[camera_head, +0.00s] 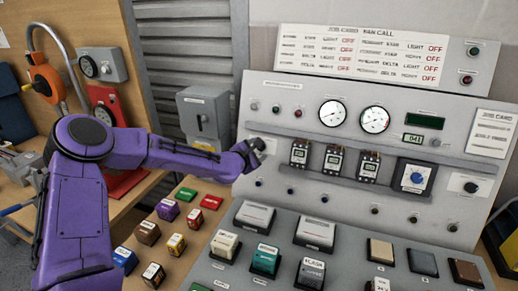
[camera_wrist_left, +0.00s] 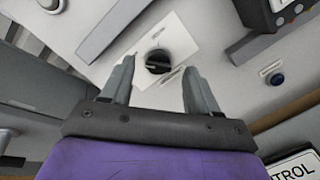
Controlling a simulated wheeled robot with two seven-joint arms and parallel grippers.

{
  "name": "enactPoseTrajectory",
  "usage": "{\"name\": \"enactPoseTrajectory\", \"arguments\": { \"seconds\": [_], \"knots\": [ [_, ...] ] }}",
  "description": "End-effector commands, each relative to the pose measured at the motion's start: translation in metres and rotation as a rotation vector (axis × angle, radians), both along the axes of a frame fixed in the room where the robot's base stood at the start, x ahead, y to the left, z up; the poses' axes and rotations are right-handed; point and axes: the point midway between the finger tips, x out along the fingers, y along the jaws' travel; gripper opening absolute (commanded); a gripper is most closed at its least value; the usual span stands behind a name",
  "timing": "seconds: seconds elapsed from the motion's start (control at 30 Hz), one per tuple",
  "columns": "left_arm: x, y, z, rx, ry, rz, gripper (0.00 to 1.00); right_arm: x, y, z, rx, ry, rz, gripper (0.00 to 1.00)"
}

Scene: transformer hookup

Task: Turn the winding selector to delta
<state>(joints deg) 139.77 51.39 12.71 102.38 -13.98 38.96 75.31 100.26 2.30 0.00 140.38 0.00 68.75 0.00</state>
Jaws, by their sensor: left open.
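A round black knob (camera_wrist_left: 158,60) on a white square plate (camera_wrist_left: 182,40) shows in the left wrist view; I take it to be the winding selector. A pale mark shows on the knob, but its label is too small to read. My left gripper (camera_head: 258,149) is at the left side of the sloped grey panel (camera_head: 310,178). In the left wrist view the gripper (camera_wrist_left: 158,68) is open, with one finger on each side of the knob. I cannot tell whether the fingers touch it. In the head view the gripper mostly hides the knob. My right gripper is not in view.
A blue dial (camera_head: 417,178) sits at the panel's right. Several breaker-like modules, such as one (camera_head: 333,158), line its middle, below two round gauges. A grey switch box (camera_head: 204,115) stands left of the panel. Several coloured blocks (camera_head: 167,209) lie on the wooden bench below my arm.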

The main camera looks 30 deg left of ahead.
Motion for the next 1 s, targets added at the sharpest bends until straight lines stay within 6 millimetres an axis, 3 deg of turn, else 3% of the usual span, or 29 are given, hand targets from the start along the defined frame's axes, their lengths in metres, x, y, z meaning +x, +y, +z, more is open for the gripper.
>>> {"name": "enactPoseTrajectory", "arguments": {
  "seconds": [0.2, 0.47, 0.63, 0.67, 1.0],
  "knots": [
    [0.021, 0.004, -0.006, 0.002, 0.001, 0.003, 0.60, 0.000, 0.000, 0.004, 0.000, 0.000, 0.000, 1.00],
    [0.022, 0.005, -0.006, -0.001, 0.000, 0.003, 0.60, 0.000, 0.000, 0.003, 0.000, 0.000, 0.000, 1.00],
    [0.022, 0.005, -0.006, 0.000, 0.000, 0.003, 0.08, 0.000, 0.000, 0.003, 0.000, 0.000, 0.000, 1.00],
    [0.022, 0.005, -0.006, 0.000, 0.000, 0.003, 0.04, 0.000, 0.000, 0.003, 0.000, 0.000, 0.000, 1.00],
    [0.022, 0.005, -0.007, 0.037, 0.009, -0.010, 0.04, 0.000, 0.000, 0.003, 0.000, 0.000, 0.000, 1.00]
  ]
}}
